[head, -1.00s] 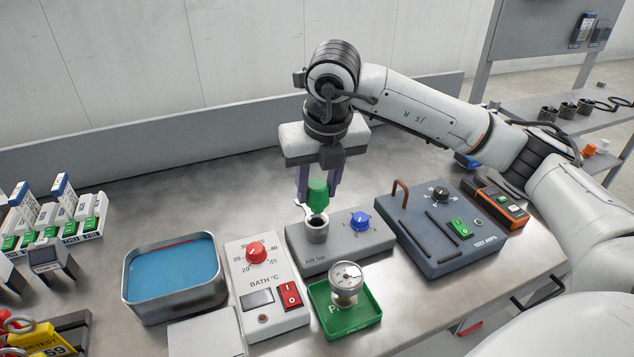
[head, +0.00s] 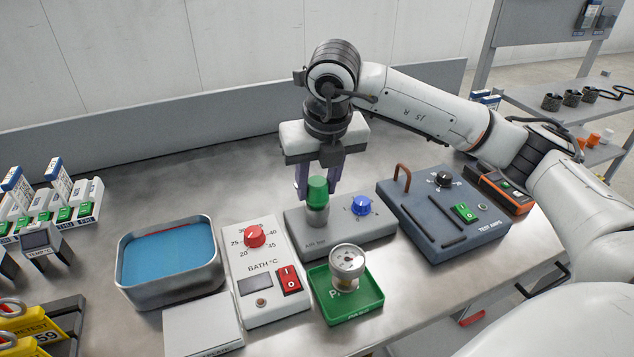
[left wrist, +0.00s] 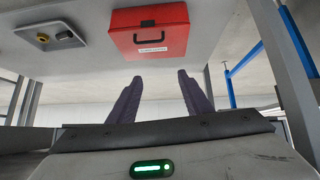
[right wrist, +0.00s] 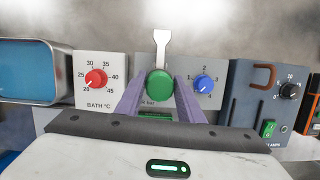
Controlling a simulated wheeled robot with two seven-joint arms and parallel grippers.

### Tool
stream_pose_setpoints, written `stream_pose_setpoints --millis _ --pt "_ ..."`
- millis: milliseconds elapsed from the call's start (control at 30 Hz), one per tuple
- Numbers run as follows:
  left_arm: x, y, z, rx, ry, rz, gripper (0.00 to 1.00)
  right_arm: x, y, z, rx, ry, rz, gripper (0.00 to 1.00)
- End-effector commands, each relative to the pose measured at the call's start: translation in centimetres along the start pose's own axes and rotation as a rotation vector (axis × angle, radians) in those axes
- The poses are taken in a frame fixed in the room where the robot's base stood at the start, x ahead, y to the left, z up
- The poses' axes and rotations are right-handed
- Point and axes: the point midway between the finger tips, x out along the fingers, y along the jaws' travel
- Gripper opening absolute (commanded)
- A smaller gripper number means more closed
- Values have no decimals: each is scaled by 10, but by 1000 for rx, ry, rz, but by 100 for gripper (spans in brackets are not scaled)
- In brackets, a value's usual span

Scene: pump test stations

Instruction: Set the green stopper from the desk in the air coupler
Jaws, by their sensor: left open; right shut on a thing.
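The green stopper (head: 317,189) is upright on the mouth of the grey metal air coupler (head: 317,216), touching it and covering the opening. How deep it sits inside is hidden. My right gripper (head: 318,186) is shut on the stopper, one finger on each side. In the right wrist view the stopper's round top (right wrist: 160,83) shows between the fingers, with a pale flat tab (right wrist: 162,45) behind it. My left gripper (left wrist: 158,77) is open and empty, away from the coupler.
A blue knob (head: 361,205) is close right of the coupler on its grey box. The bath control box (head: 262,262) stands left, the test amps box (head: 440,212) right. A green tray (head: 365,306) with a gauge is in front. A red case (left wrist: 149,32) faces my left gripper.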

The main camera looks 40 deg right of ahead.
Motion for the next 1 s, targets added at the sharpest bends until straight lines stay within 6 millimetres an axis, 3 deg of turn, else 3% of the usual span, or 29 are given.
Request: stream_pose_setpoints --millis 933,967,1000 --pt "8 -2 12 -2 -9 -3 45 11 0 -4 -1 2 0 12" --pt "8 -2 11 -2 -8 -3 45 11 0 -4 -1 2 0 38" --pt "8 -2 11 -2 -8 -3 45 11 0 -4 -1 3 0 44"
